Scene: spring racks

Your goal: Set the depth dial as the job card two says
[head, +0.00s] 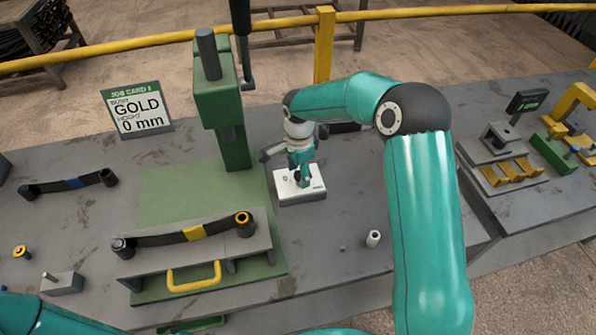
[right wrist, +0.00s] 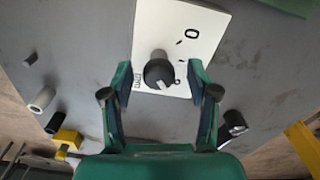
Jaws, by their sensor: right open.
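The depth dial is a black knob (right wrist: 158,72) with a white mark on a white plate (right wrist: 200,50). In the head view the plate (head: 314,190) lies on the bench right of the green press. In the right wrist view the mark points to the lower right; the plate's figures are partly hidden, with a 0 readable. My right gripper (right wrist: 161,82) is open, its fingers either side of the knob without visible contact; it also shows over the plate in the head view (head: 302,180). A job card (head: 140,112) reads GOLD and 0 mm; its number looks like 1.
The green press (head: 218,100) stands left of the dial. A leaf spring (head: 175,236) with a yellow band lies on a rack with a yellow handle (head: 194,276). A white tube (head: 373,239) stands at right. A small dark sign (head: 527,102) stands on the right bench.

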